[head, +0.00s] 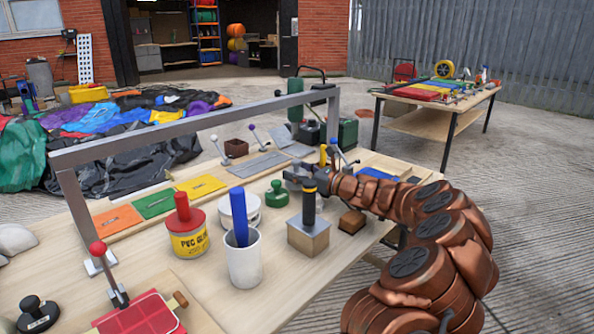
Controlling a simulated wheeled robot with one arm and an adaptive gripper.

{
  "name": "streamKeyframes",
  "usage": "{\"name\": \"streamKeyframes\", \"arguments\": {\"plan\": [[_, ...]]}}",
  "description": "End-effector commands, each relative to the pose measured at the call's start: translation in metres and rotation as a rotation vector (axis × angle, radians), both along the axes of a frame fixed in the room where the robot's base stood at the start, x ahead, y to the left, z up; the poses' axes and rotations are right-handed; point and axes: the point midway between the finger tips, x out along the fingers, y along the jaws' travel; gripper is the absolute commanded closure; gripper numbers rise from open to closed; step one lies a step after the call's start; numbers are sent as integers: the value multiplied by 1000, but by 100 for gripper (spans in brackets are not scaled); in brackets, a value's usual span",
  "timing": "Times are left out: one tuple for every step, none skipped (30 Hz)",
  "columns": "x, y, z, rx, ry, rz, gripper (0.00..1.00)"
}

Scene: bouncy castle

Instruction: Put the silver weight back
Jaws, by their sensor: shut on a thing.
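A block with a bright silvery top and tan-looking sides (308,238), which I take to be the silver weight, is on the wooden workbench (265,297). A thick black upright handle with a yellow band rises from it. My gripper (300,178) reaches in from the right, level with the handle's top, and is shut. Its fingertips are small and partly covered by the handle, so the exact grip is hard to see. The block looks upright; I cannot tell whether it touches the bench.
A green knobbed weight (277,195), a white cup with a blue roll (244,262) and a glue tin (188,238) stand left of the block. A brown block (352,221) is close on the right. A grey metal frame (180,130) spans the bench.

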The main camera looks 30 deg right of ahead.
Motion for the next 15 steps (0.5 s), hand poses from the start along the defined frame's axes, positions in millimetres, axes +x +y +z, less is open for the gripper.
{"name": "streamKeyframes", "arguments": {"plan": [[0,0,0,0,-1,0,100],[0,0,-1,0,-1,1,100],[0,0,-2,0,0,1,100],[0,0,-3,-1,0,1,100],[0,0,-3,-1,0,1,100],[0,0,-4,-1,1,1,100],[0,0,-4,-1,1,1,100],[0,0,-5,-3,3,2,29],[0,0,-6,-3,3,2,25],[0,1,-6,-3,3,2,22],[0,1,-6,-2,3,2,19],[0,1,-6,-3,4,2,15],[0,1,-6,-3,4,2,12],[0,1,-7,-3,4,2,8],[0,1,-7,-3,5,2,6]]}}
